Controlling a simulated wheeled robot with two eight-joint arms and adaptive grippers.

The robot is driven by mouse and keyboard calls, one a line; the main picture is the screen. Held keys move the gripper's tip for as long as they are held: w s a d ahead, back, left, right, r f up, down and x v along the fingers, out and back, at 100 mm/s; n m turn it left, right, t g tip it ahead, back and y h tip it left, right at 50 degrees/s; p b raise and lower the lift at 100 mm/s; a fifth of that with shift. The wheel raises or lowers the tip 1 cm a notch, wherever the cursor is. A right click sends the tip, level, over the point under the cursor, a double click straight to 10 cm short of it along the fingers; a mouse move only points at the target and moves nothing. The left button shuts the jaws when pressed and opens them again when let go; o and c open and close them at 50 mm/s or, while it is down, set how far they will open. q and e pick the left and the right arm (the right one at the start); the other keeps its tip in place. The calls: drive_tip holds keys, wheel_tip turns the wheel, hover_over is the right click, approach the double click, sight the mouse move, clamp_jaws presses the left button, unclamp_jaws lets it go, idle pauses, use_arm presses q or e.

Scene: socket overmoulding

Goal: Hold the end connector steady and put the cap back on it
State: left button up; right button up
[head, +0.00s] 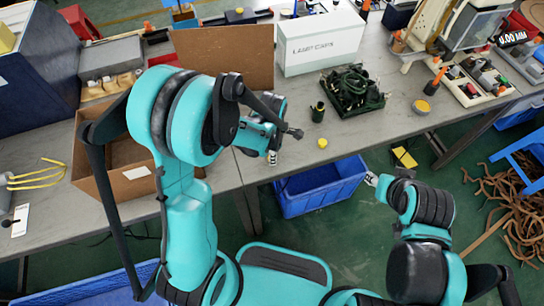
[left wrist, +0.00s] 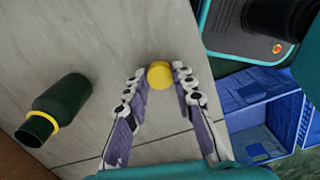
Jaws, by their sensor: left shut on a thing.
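The end connector (head: 318,112) is a dark green cylinder standing on the grey table near its front edge; in the left wrist view the connector (left wrist: 62,105) shows a yellow ring near one end. No gripper touches it. The yellow cap (left wrist: 159,76) is between the tips of my left gripper (left wrist: 160,70), which is shut on it. In the head view a small yellow cap (head: 322,143) shows just below the connector, close to the table edge. My right gripper (head: 371,180) is off the table, right of the blue bin; its fingers are too small to read.
A blue bin (head: 322,197) stands below the table edge. A box marked lamp caps (head: 320,48) and a tray of dark green parts (head: 352,90) are behind the connector. A yellow disc (head: 421,106) lies to the right. An open cardboard box (head: 125,185) is at left.

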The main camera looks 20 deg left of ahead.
use_arm(q)
drive_tip(key=shift+r, duration=0.45)
drive_tip(key=r+p, duration=0.1)
drive_tip(key=r, duration=0.1)
drive_tip(key=r+p, duration=0.1)
drive_tip(key=r, duration=0.1)
drive_tip(key=shift+d+p, duration=0.2)
drive_tip(key=shift+p, duration=0.1)
drive_tip(key=d+r+p, duration=0.1)
drive_tip(key=d+r, duration=0.2)
drive_tip(key=d, duration=0.2)
drive_tip(key=w+d+r+p, duration=0.1)
drive_tip(key=d+r+p, duration=0.1)
drive_tip(key=d, duration=0.4)
drive_tip(key=shift+w+r, duration=0.2)
drive_tip(key=shift+r, duration=0.35)
